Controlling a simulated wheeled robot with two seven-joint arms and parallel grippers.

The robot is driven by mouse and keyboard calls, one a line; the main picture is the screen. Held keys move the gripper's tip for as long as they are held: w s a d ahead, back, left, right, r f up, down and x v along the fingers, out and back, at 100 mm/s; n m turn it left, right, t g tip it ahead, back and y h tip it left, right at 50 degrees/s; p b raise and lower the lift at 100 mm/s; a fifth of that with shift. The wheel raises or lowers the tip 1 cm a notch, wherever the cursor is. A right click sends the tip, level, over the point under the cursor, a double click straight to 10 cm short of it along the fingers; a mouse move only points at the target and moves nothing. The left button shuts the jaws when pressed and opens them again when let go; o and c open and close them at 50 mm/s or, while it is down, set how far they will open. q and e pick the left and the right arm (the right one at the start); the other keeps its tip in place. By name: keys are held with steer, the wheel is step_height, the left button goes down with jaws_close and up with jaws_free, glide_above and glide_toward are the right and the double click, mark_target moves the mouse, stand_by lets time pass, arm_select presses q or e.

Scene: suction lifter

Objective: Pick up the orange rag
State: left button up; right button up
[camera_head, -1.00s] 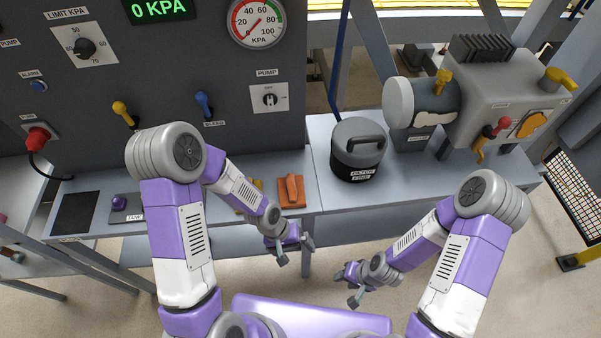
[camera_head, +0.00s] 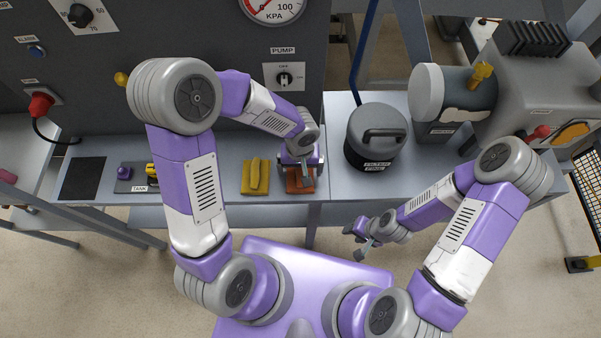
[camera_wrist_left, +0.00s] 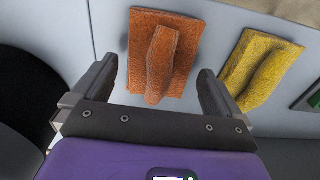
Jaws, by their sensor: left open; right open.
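The orange rag (camera_head: 301,181) lies on the grey bench near its front edge, partly hidden by my left gripper in the head view. In the left wrist view the orange rag (camera_wrist_left: 162,55) lies flat with a raised fold along its middle. My left gripper (camera_head: 301,165) is over the rag; its open, empty fingers (camera_wrist_left: 158,85) show on either side of the raised fold in the wrist view. I cannot tell how high the fingertips are above the rag. My right gripper (camera_head: 362,243) is open and empty, in front of the bench.
A yellow rag (camera_head: 256,177) lies just left of the orange one; it also shows in the left wrist view (camera_wrist_left: 262,68). A dark lidded filter canister (camera_head: 376,138) stands to the right. The control panel (camera_head: 220,50) rises behind the bench (camera_head: 350,188).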

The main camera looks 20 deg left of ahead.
mark_target(300, 170)
arm_select(q)
steer(key=shift+f, duration=0.95)
steer(key=shift+c, duration=0.2)
steer(key=c, duration=0.8)
step_height(300, 170, up, 10)
steer(key=p, duration=0.2)
steer(key=shift+r+p, duration=0.1)
steer(key=shift+p, duration=0.2)
